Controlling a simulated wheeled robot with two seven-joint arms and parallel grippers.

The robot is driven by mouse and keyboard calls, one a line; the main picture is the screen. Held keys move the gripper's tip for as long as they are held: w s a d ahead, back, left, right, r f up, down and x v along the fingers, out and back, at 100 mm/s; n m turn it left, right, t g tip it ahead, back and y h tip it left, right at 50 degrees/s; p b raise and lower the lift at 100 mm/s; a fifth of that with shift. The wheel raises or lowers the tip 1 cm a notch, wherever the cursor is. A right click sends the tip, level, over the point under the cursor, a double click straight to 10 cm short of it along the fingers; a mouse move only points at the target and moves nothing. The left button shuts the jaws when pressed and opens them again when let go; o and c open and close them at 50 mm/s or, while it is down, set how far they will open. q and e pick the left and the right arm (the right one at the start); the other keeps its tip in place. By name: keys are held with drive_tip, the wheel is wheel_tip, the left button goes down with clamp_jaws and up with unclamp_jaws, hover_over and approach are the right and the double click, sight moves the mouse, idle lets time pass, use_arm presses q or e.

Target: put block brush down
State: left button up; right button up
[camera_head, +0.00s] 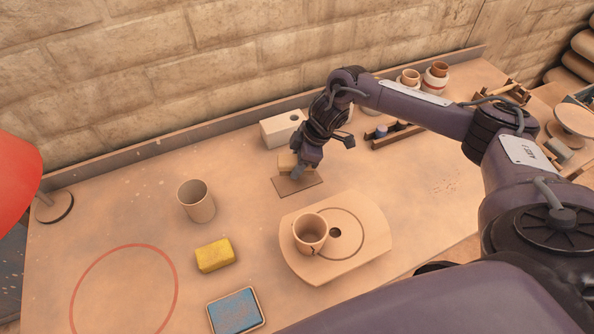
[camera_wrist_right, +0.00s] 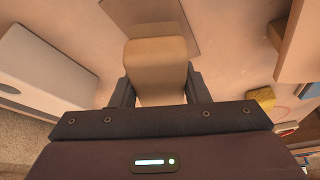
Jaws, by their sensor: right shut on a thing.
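The block brush (camera_head: 286,160) is a tan wooden block in the jaws of my right gripper (camera_head: 298,172). In the right wrist view the block brush (camera_wrist_right: 155,58) sits between the two dark fingers, which are shut on its sides. A thin brown rectangular mat (camera_head: 305,188) lies on the table under and in front of the brush. The mat also shows past the brush in the right wrist view (camera_wrist_right: 172,17). I cannot tell whether the brush touches the mat or is just above it. Its underside is hidden. My left gripper is not in view.
A white block with a hole (camera_head: 278,131) stands behind the right gripper. A round-ended board (camera_head: 365,245) with a mug (camera_head: 309,232) is in front. A beaker (camera_head: 196,202), yellow sponge (camera_head: 214,255) and blue-filled tray (camera_head: 236,312) lie left and front. A dark rack (camera_head: 395,137) is at right.

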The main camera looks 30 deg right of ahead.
sight(297, 181)
drive_tip(key=shift+f, duration=2.05)
drive_tip(key=shift+s+f, duration=0.1)
drive_tip(key=shift+f, duration=0.2)
drive_tip(key=o, duration=0.8)
drive_tip(key=shift+o, duration=0.4)
drive_tip(key=shift+f, duration=0.1)
drive_tip(key=shift+s, duration=0.2)
drive_tip(key=shift+a, duration=0.1)
drive_tip(key=shift+r, duration=0.3)
drive_tip(key=v, duration=1.2)
drive_tip(key=shift+w+r+b, duration=0.15)
drive_tip(key=shift+w+b, duration=0.1)
drive_tip(key=shift+b, duration=0.1)
